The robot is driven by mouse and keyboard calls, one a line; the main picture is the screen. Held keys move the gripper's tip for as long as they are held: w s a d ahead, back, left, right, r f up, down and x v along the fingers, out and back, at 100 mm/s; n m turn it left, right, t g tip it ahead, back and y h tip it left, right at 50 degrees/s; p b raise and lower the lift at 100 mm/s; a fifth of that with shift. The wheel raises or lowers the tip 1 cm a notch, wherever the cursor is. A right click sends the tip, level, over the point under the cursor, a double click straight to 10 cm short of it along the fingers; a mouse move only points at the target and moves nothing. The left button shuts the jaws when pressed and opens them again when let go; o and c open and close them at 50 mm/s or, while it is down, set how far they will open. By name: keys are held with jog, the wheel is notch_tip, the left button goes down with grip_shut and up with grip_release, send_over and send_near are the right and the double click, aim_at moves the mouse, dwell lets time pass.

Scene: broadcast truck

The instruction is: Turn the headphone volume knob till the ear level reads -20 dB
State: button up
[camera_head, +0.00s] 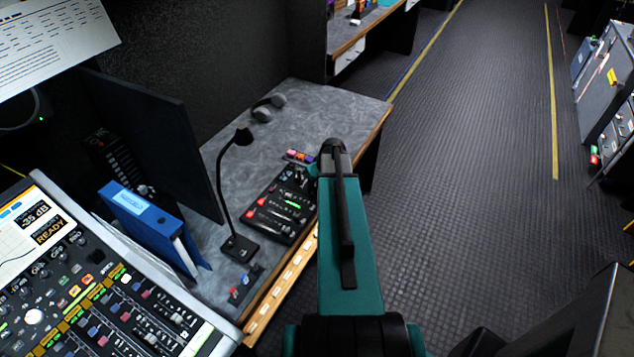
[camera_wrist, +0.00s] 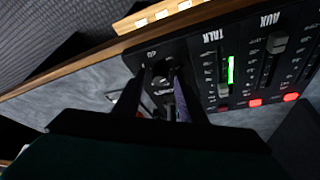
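The small control panel (camera_head: 281,205) lies on the grey desk, with faders and red and green lights. The wrist view shows its faders labelled TALK and AUX (camera_wrist: 262,55). A round dark knob (camera_wrist: 162,76) sits at the panel's end, between the two fingers of my gripper (camera_wrist: 161,80). The fingers are apart, one on each side of the knob; I see no clear contact. In the head view my arm hides most of the gripper. A display (camera_head: 35,215) on the large console reads -35 dB, with READY below.
A gooseneck microphone (camera_head: 239,245) stands beside the panel. Headphones (camera_head: 268,107) lie at the back of the desk. A blue binder (camera_head: 145,222) stands between microphone and large console (camera_head: 205,318).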

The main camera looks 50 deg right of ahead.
grip_shut()
jog(key=shift+f+m+b, duration=0.1)
jog(key=shift+m+b, duration=0.35)
jog(key=shift+m, duration=0.05)
jog(key=shift+a+m+h+b, duration=0.1)
jog(key=shift+m+h+b, duration=0.25)
jog(key=shift+m+h, duration=0.05)
jog(key=m+g+h+b, duration=0.1)
jog(key=m+b, duration=0.1)
jog(key=m, duration=0.1)
jog(key=shift+w+a+m, duration=0.1)
jog(key=shift+m, duration=0.2)
jog(key=m+g+h+b, duration=0.1)
jog(key=m+b, duration=0.2)
jog(key=m, duration=0.1)
jog(key=shift+w, duration=0.15)
jog(key=shift+m+g+b, duration=0.45)
jog(key=shift+m+g, duration=0.15)
jog(key=shift+m, duration=0.5)
